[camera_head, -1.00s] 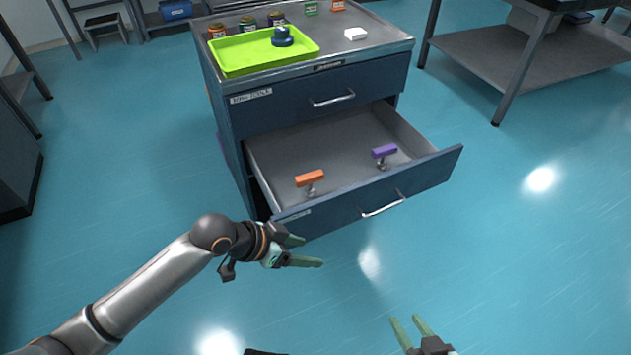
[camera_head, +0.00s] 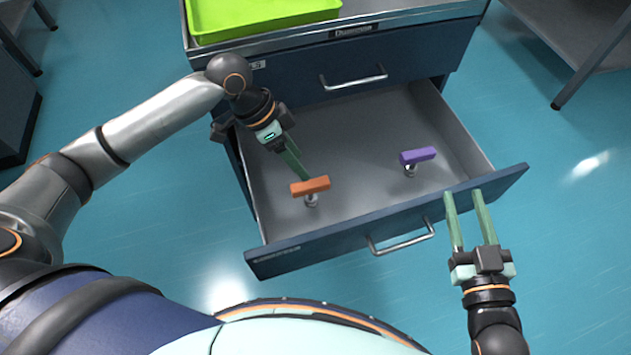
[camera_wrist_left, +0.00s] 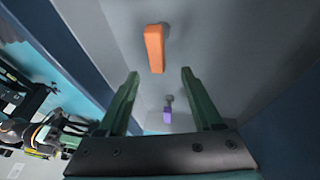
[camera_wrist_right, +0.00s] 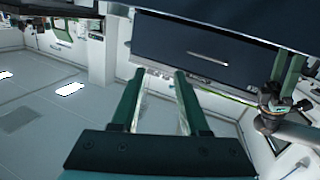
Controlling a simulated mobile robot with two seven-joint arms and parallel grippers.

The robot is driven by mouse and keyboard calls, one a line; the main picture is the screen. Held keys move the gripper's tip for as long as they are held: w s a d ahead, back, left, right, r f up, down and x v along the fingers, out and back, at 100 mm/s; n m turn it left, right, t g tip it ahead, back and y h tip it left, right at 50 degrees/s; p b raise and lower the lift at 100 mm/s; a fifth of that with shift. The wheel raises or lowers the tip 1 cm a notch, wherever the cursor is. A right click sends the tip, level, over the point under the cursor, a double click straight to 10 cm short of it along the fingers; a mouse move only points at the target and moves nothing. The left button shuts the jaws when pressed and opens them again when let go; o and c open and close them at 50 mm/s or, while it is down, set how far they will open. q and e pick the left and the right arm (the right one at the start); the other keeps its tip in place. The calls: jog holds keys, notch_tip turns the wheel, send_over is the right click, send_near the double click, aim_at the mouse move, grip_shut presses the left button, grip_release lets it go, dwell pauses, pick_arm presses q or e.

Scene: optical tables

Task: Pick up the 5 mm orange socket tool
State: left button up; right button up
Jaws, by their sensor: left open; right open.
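The orange socket tool (camera_head: 310,186) has an orange T-shaped handle on a short metal shaft and stands in the open drawer (camera_head: 350,205). It also shows in the left wrist view (camera_wrist_left: 154,47), just beyond the fingertips. My left gripper (camera_head: 302,174) is over the drawer, its fingers pointing down close to the orange handle. In the left wrist view its fingers (camera_wrist_left: 160,75) are apart with nothing between them at the tips. My right gripper (camera_head: 463,194) is open and empty at the drawer's front panel, right of the handle bar. I cannot read any size marking.
A purple-handled tool (camera_head: 417,156) stands to the right in the same drawer. The drawer's front panel (camera_head: 480,198) and side walls bound the space. A green tray (camera_head: 265,14) sits on the cabinet top above the closed upper drawer (camera_head: 300,88).

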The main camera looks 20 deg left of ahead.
aim_at(313, 181)
pick_arm(q)
jog(key=b+x, duration=0.2)
jog(key=x, duration=0.4)
jog(key=shift+s+d+f, duration=0.1)
jog(key=shift+d+f, duration=0.1)
jog(key=shift+f, duration=0.1)
jog(key=shift+d+f, duration=0.1)
jog(key=shift+f, duration=0.25)
jog(key=b+x, duration=0.2)
jog(key=shift+s+d+f, duration=0.1)
jog(key=shift+d+f, duration=0.05)
jog(key=shift+f, duration=0.2)
jog(key=shift+d+f, duration=0.2)
jog(key=shift+f, duration=0.3)
jog(key=shift+d+f+b, duration=0.25)
jog(key=shift+f+b, duration=0.15)
jog(key=shift+f, duration=0.05)
pick_arm(e)
jog(key=s+a+r+n+t+y, duration=0.1)
jog(key=s+r+n+t+y, duration=0.1)
jog(key=r, duration=0.7)
jog(key=s+a+r+n+t+y, duration=0.1)
jog(key=s+r+n+t+y, duration=0.2)
jog(key=s+r+n+y, duration=0.2)
notch_tip(313, 181, up, 5)
jog(key=n+y, duration=0.1)
jog(key=y, duration=0.2)
jog(key=shift+s+y, duration=0.2)
jog(key=shift+y, duration=0.1)
